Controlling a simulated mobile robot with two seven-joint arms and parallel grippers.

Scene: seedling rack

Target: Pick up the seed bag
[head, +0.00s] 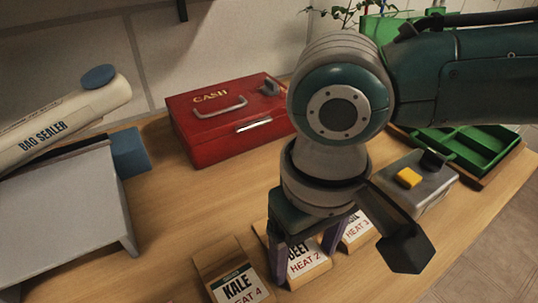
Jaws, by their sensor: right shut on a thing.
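My right gripper (304,258) reaches down from above at the lower middle of the head view. Its two purple-grey fingers are on either side of a brown paper seed bag (303,268) labelled BEET, HEAT 2, and are shut on it. The gripper body hides the top of this bag. A seed bag (238,286) labelled KALE, HEAT 4 stands to its left, cut off by the lower edge. A third bag (357,230) marked HEAT 3 is to its right, partly hidden by my arm. I cannot tell whether the held bag is clear of the table. My left gripper is not in view.
A red cash box (215,139) stands at the back on the wooden table (185,205). A bag sealer (62,122) and a grey stand (62,205) are at left. A grey device with a yellow button (409,178) and a green tray (460,150) are at right.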

